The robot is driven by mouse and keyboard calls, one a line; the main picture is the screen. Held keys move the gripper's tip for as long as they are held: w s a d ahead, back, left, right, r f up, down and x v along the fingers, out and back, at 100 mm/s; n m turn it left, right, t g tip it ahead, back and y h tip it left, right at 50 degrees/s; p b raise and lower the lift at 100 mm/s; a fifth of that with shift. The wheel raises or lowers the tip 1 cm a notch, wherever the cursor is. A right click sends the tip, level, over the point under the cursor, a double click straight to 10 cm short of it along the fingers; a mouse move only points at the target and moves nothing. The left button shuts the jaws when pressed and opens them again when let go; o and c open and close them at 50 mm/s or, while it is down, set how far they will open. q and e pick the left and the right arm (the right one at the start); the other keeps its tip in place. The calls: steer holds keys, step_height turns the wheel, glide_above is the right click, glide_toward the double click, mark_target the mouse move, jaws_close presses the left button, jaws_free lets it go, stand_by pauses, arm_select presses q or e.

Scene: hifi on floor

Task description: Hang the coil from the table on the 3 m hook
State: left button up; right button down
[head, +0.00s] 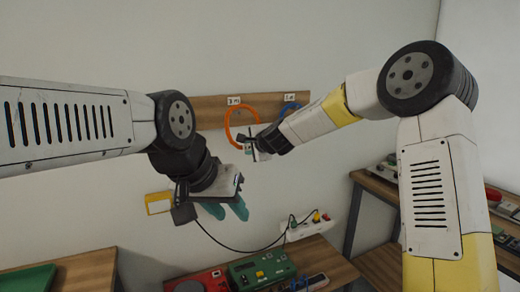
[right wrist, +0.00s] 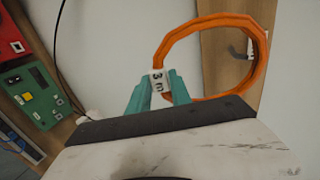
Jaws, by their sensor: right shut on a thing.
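An orange coil (head: 229,118) is in front of the wooden board, below the "3 m" label (head: 234,101). My right gripper (head: 249,149) is shut on the coil's white tag, marked "3 m" (right wrist: 158,80), at the coil's lower edge. In the right wrist view the orange ring (right wrist: 207,20) stands out beyond the teal fingers (right wrist: 159,92). A grey hook (right wrist: 238,53) shows inside the ring's opening near its right side. I cannot tell whether the ring rests on it. My left gripper (head: 225,209) is lower, empty, its teal fingers apart and pointing down.
The wooden board (head: 205,108) runs along the wall. A blue coil (head: 288,108) is at its right, under another label (head: 290,97). Below are a green device (head: 262,270), a red device (head: 200,283) and a white power strip (head: 312,229) with a black cable.

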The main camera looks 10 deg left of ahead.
steer(key=shift+w+a+f, duration=0.1)
steer(key=shift+w+a, duration=0.7)
steer(key=shift+w, duration=0.25)
steer(key=shift+w+a+f, duration=0.25)
steer(key=shift+w+f, duration=0.35)
steer(key=shift+f, duration=0.2)
steer(key=shift+a+f, duration=0.1)
steer(key=c, duration=1.1)
jaws_free()
